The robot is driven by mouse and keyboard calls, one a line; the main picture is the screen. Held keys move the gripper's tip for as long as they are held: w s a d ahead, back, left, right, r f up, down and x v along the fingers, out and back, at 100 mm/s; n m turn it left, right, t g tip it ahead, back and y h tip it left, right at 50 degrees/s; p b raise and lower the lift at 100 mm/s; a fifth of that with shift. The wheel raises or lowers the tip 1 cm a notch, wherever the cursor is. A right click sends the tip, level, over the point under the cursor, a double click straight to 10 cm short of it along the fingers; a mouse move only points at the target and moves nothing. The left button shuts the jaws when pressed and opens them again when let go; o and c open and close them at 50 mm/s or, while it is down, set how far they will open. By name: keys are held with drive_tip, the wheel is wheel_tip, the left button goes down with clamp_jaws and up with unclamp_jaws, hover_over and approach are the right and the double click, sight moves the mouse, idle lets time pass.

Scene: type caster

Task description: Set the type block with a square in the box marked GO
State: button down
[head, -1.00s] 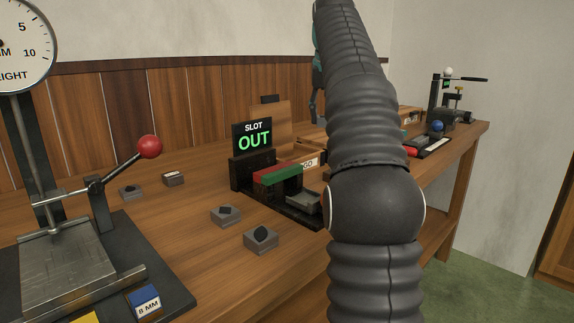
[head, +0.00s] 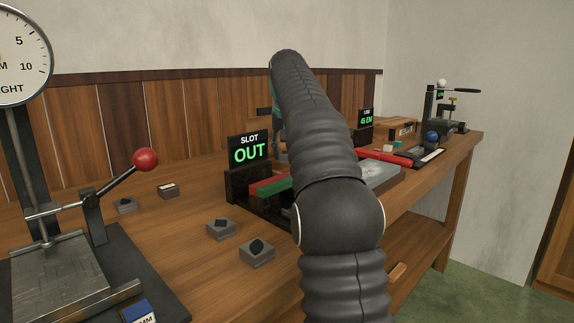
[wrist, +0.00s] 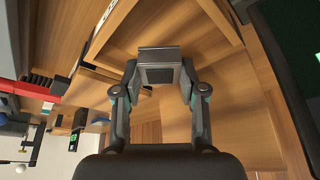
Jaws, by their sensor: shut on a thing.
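In the wrist view my gripper (wrist: 160,80) is shut on a grey type block (wrist: 160,56) with a dark recessed-looking face. Any mark on the block is hidden or too dark to read. The held block is over a wooden box (wrist: 222,60) with raised walls. A small white label (wrist: 107,10) shows on the wood at the upper left, unreadable. In the head view my arm hides the gripper, the held block and the box. Other grey blocks with dark marks (head: 221,229) (head: 257,252) lie on the bench.
A press with a red-knobbed lever (head: 146,159) stands at the left. A black sign reading SLOT OUT (head: 249,149) stands behind a red and green bar (head: 270,187). Another sign reads 45 EM (head: 366,120). A stand with a lever (head: 442,110) is at the far right.

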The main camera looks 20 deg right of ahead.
sight(287, 161)
drive_tip(key=shift+f+b, duration=0.5)
drive_tip(key=shift+f, duration=1.45)
drive_tip(key=shift+f, duration=0.15)
drive_tip(key=c, duration=0.7)
unclamp_jaws()
drive_tip(key=shift+o, duration=0.2)
drive_tip(key=shift+s+r, duration=0.15)
drive_tip(key=shift+r, duration=0.45)
drive_tip(key=p+v, duration=0.1)
drive_tip(key=v, duration=1)
